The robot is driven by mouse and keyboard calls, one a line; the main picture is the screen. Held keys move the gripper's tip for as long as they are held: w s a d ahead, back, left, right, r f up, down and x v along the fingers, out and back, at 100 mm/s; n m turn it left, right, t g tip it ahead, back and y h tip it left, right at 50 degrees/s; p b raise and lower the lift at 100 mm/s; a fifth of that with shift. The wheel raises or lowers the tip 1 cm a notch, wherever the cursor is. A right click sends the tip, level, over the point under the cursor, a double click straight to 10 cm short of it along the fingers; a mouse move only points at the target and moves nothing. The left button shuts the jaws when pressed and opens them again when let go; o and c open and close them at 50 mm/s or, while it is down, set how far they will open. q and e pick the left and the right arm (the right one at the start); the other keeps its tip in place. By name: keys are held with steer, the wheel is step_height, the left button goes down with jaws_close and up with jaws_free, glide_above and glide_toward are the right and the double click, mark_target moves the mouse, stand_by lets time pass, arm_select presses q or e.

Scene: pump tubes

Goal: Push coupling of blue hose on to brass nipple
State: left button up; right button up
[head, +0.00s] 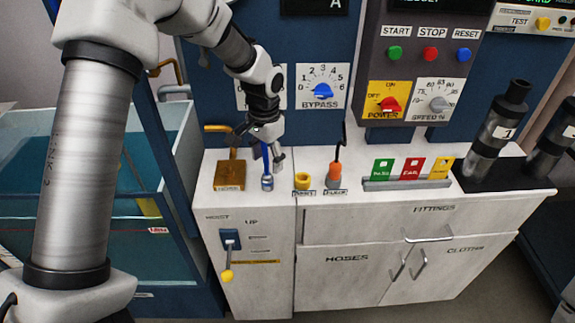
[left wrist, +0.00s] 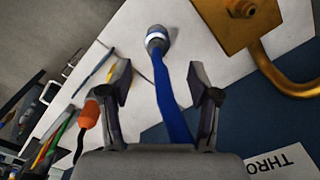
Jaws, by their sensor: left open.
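The blue hose (head: 265,157) hangs down with a grey coupling (head: 267,183) at its lower end, at or just above the white counter top. In the left wrist view the blue hose (left wrist: 168,95) runs between my open fingers to the coupling (left wrist: 157,39), which has a pale band. My left gripper (head: 269,153) is open around the hose, above the coupling; it also shows in the left wrist view (left wrist: 160,78). A brass block (head: 229,175) with a bent brass pipe stands left of the coupling. In the left wrist view a round brass fitting (left wrist: 243,8) shows on it. My right gripper is out of view.
A yellow ring (head: 303,180) and an orange-handled tool (head: 335,174) stand right of the coupling. A rack of coloured cards (head: 408,182) is farther right. The blue panel with the bypass dial (head: 322,89) rises behind. A water tank (head: 120,250) is at left.

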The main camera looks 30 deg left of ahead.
mark_target(267, 178)
arm_select(q)
steer(key=shift+s+d+f, duration=0.15)
steer(key=shift+s+f, duration=0.15)
steer(key=shift+f, duration=0.2)
steer(key=shift+s+d+f, duration=0.1)
steer(key=shift+s+f, duration=0.15)
steer(key=shift+f, duration=0.2)
steer(key=f, duration=0.5)
steer(key=shift+w+a+f+p, duration=0.1)
steer(key=shift+w+a+p, duration=0.15)
steer(key=shift+p, duration=0.15)
steer(key=shift+s+d+r, duration=0.1)
steer(key=shift+s+r, duration=0.1)
steer(key=shift+c, duration=0.3)
jaws_close()
